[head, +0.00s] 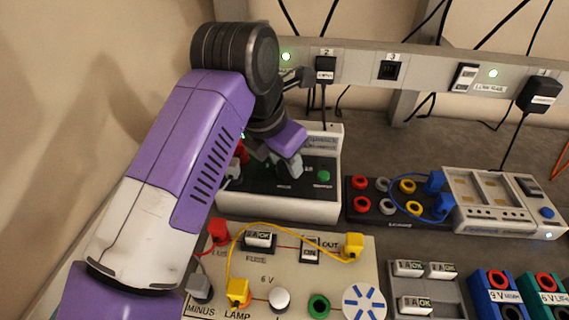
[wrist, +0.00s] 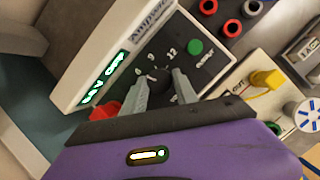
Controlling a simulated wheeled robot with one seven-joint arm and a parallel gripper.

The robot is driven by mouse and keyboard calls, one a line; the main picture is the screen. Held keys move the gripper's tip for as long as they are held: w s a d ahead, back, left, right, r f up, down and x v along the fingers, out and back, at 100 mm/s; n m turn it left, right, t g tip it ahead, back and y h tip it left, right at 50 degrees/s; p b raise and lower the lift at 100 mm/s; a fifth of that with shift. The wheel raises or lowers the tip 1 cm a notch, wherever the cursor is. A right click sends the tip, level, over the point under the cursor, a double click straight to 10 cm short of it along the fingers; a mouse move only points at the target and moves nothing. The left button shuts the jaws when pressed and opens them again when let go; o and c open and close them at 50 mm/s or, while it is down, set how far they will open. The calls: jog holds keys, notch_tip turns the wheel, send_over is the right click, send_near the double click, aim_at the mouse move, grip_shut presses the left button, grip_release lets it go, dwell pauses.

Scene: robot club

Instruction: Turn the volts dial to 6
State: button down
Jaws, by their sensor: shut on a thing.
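The power supply (head: 320,205) is a light grey box with a dark front panel, behind the circuit board. In the wrist view its panel (wrist: 193,72) carries the volts dial (wrist: 161,74), a small dark knob with white numbers around it; 9 and 12 are legible. My gripper (wrist: 161,82) is shut on the dial, one grey finger on each side. In the head view my gripper (head: 284,168) reaches down onto the panel and hides the dial. The dial's pointer cannot be made out. A green display (wrist: 103,78) reads OFF beside a partly legible voltage.
A green output button (wrist: 195,47) is beside the dial. A red part (wrist: 107,109) is close to my left finger. The circuit board (head: 300,262) with yellow wires lies in front. A socket block (head: 375,212) stands to the right; a power rail (head: 430,75) runs behind.

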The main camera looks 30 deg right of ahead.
dwell(0.4)
jog(key=c, duration=1)
grip_release()
jog(key=shift+o, duration=0.2)
jog(key=v, duration=0.8)
